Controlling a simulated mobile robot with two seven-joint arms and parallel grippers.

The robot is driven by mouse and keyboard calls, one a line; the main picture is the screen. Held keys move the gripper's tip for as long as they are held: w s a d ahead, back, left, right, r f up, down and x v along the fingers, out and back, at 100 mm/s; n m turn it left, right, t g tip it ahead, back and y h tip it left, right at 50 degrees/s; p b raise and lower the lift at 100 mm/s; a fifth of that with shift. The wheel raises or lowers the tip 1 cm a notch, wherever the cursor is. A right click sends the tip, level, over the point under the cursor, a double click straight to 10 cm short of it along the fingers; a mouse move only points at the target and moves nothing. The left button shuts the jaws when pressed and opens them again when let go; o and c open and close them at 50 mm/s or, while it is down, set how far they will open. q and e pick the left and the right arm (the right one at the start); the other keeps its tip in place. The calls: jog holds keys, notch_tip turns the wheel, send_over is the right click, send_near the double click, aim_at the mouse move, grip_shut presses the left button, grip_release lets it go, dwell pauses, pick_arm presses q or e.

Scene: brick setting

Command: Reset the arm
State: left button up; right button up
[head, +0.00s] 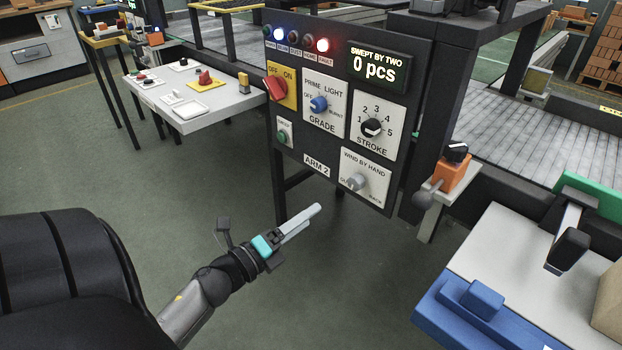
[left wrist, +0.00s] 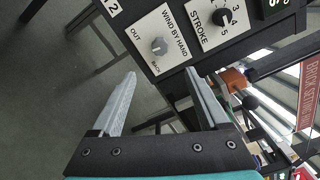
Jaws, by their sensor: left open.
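The dark control panel (head: 345,130), marked ARM 2, stands ahead. Its WIND BY HAND plate carries a grey knob (head: 357,181), with OUT and BACK labels in the left wrist view, where the knob (left wrist: 159,46) also shows. Above are a black STROKE knob (head: 372,127), a blue GRADE knob (head: 319,104), a red OFF/ON switch (head: 275,88) and a green button (head: 282,136). The display (head: 379,66) reads 0 pcs, swept by two. One blue-white lamp and one red lamp (head: 322,44) glow. My left gripper (head: 315,214) is open and empty, below and left of the grey knob, apart from the panel.
An orange box with a black knob (head: 452,170) stands on a bracket right of the panel. A blue and white bench (head: 500,250) is at the right. A white table (head: 215,92) with small controls stands at back left. The floor around my gripper is clear.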

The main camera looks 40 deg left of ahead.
pick_arm(q)
jog(key=s+d+f+n+g+y+p, duration=0.1)
jog(key=s+f+n+g, duration=0.2)
jog(key=f+n, duration=0.35)
jog(key=s+d+f+n+g+y+p, duration=0.1)
jog(key=s+f+n+g+p, duration=0.15)
jog(key=f, duration=0.75)
jog(key=s+d+f+n+g+p, duration=0.1)
jog(key=s+d+f+n+g, duration=0.15)
jog(key=f+n, duration=0.45)
jog(key=s+d+f+n+g+p, duration=0.1)
jog(key=s+f+g, duration=0.3)
jog(key=s, duration=0.5)
jog(key=s+d+f+n+g+p, duration=0.1)
jog(key=s+d+f+n+g, duration=0.2)
jog(key=s+f, duration=0.6)
jog(key=shift+s+d+n+g, duration=0.4)
jog(key=shift+s+d+n, duration=0.2)
jog(key=shift+d+n, duration=0.15)
pick_arm(e)
jog(key=s+d+f, duration=0.5)
jog(key=s+d, duration=0.1)
jog(key=s, duration=0.3)
jog(key=shift+s+d+f+h, duration=0.2)
jog(key=shift+s+d+h, duration=0.05)
jog(key=shift+d+h, duration=0.05)
pick_arm(q)
jog(key=shift+a, duration=0.1)
